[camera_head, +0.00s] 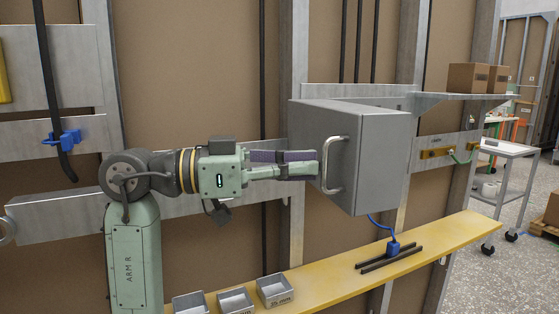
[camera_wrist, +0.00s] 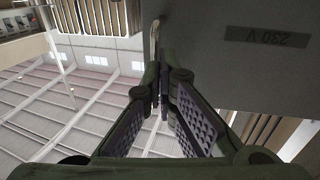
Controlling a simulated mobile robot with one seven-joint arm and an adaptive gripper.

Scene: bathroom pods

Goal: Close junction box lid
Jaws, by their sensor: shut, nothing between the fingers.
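The grey junction box (camera_head: 378,150) stands out from the wall in the middle of the head view. Its lid (camera_head: 310,130) carries a pale bar handle (camera_head: 335,165) and appears flush with the box, though I cannot tell whether a gap is left. My gripper (camera_head: 317,163) is shut and empty, with its fingertips at the lid face beside the handle; whether they touch is unclear.
A yellow shelf (camera_head: 440,245) runs below the box, with small grey bins (camera_head: 232,302) and black rods (camera_head: 388,258). A blue cable (camera_head: 380,226) hangs under the box. Cartons (camera_head: 468,77) sit on a bracket at right, near a white cart (camera_head: 505,150).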

